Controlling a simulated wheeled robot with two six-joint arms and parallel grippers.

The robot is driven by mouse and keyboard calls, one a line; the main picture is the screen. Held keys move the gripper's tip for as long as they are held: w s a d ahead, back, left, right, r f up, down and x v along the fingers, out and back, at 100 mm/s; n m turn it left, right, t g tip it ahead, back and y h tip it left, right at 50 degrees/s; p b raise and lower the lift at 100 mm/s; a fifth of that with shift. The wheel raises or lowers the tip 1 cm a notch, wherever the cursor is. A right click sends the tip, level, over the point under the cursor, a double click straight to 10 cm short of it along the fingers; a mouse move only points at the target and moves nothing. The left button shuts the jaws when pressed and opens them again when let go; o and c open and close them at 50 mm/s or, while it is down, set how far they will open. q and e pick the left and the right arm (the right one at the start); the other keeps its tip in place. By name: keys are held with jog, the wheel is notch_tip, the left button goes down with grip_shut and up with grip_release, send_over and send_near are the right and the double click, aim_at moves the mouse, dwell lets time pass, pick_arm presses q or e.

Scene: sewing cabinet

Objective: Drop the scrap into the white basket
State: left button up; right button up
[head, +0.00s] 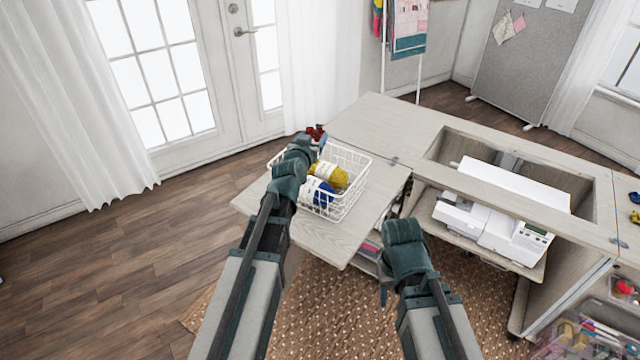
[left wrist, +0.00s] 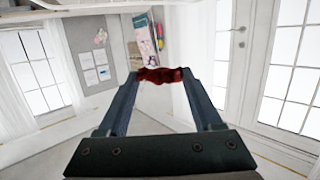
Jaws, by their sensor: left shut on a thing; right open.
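The scrap is a dark red crumpled piece of cloth (left wrist: 160,75), pinched between the fingertips in the left wrist view. In the head view the red scrap (head: 316,132) shows just past my left gripper (head: 308,142), at the far side of the basket. My left gripper is shut on it. The white wire basket (head: 350,196) stands on the cabinet's lowered leaf and holds a yellow yarn ball (head: 332,174) and a blue yarn ball (head: 318,192). My left arm covers the basket's left side. My right gripper (head: 386,290) is open and empty in front of the cabinet.
The pale wooden leaf (head: 352,238) has bare room in front of the basket. A white sewing machine (head: 490,225) sits in the cabinet to the right. Shelves with small items are below. A woven rug (head: 330,310) lies on the floor.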

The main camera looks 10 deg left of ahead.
pick_arm(q)
notch_tip(320, 180, down, 5)
jog(key=b, duration=0.4)
jog(key=shift+f+b, duration=0.1)
jog(key=shift+b, duration=0.2)
pick_arm(e)
notch_tip(320, 180, down, 5)
jog(key=shift+f, duration=0.1)
pick_arm(q)
jog(key=o, duration=1.3)
